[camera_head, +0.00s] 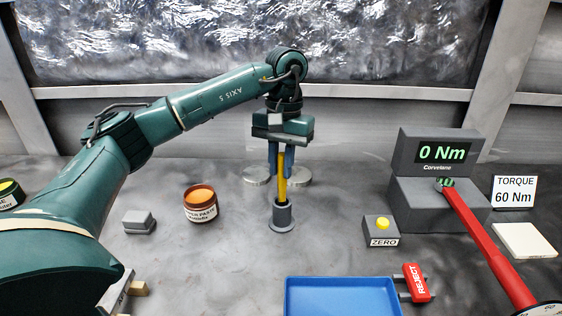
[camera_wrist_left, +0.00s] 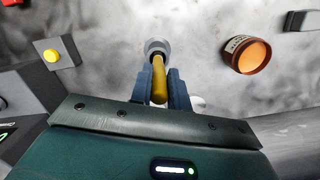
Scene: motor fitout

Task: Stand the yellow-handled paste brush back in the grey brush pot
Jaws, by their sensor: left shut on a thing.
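The yellow-handled paste brush (camera_head: 282,178) is nearly upright, its lower end inside the mouth of the grey brush pot (camera_head: 282,215). The pot stands on the bench. My left gripper (camera_head: 280,160) is above the pot, pointing down, shut on the upper part of the yellow handle. In the left wrist view the yellow handle (camera_wrist_left: 159,82) lies between the blue-grey fingers, and its far end meets the pot (camera_wrist_left: 156,46). The bristles are hidden; I cannot tell whether they touch the pot's bottom. My right gripper is not in view.
An open paste tin (camera_head: 200,204) and a small grey block (camera_head: 139,222) are left of the pot. The ZERO button box (camera_head: 381,231), torque tester (camera_head: 428,180) and red wrench (camera_head: 485,245) are right. A blue tray (camera_head: 342,296) is in front, beside a red REJECT tag (camera_head: 416,283).

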